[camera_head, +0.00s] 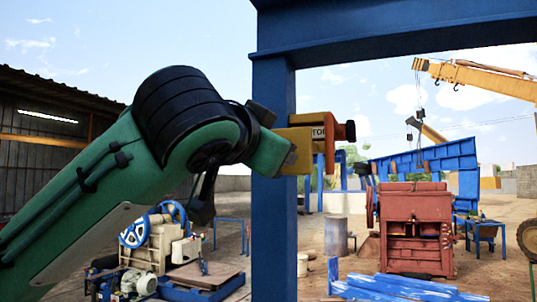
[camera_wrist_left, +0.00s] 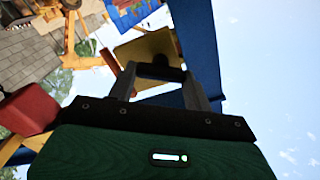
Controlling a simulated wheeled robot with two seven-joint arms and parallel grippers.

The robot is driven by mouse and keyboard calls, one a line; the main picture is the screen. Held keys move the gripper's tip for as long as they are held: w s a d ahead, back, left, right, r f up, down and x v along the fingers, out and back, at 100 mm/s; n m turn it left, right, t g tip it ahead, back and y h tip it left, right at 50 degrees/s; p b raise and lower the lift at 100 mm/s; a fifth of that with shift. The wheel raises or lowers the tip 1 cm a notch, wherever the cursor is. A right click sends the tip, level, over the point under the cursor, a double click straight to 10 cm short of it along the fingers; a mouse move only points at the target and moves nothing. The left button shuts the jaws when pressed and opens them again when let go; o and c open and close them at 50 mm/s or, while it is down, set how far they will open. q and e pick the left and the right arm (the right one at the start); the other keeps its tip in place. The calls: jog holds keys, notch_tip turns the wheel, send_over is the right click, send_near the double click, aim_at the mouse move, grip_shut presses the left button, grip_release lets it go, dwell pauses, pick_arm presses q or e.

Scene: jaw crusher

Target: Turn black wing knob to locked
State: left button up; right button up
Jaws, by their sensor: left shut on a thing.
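My left arm reaches in from the left in the head view, and its wrist is beside a yellow box (camera_head: 297,137) at the blue post. The fingers and the knob are hard to make out there. In the left wrist view my left gripper (camera_wrist_left: 163,78) is shut on the dark wing knob (camera_wrist_left: 158,72), which shows only partly between the two dark fingers. The yellow box (camera_wrist_left: 150,47) is right behind it. The knob's exact angle cannot be told. My right gripper is not in view.
A blue post (camera_head: 274,225) and overhead beam (camera_head: 400,32) stand close to my left wrist. A red block (camera_head: 345,131) sticks out right of the yellow box. A red crusher (camera_head: 415,215), a cream-and-blue machine (camera_head: 158,240) and blue beams (camera_head: 400,286) lie beyond.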

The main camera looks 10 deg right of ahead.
pick_arm(q)
jog(key=shift+f+m, duration=0.2)
jog(key=shift+m, duration=5.6)
jog(key=shift+d, duration=0.1)
jog(key=o, duration=1)
jog(key=shift+s, duration=0.1)
jog(key=b+v, duration=0.7)
jog(key=v, duration=0.6)
jog(key=shift+s+a, duration=0.25)
jog(key=shift+s, duration=0.05)
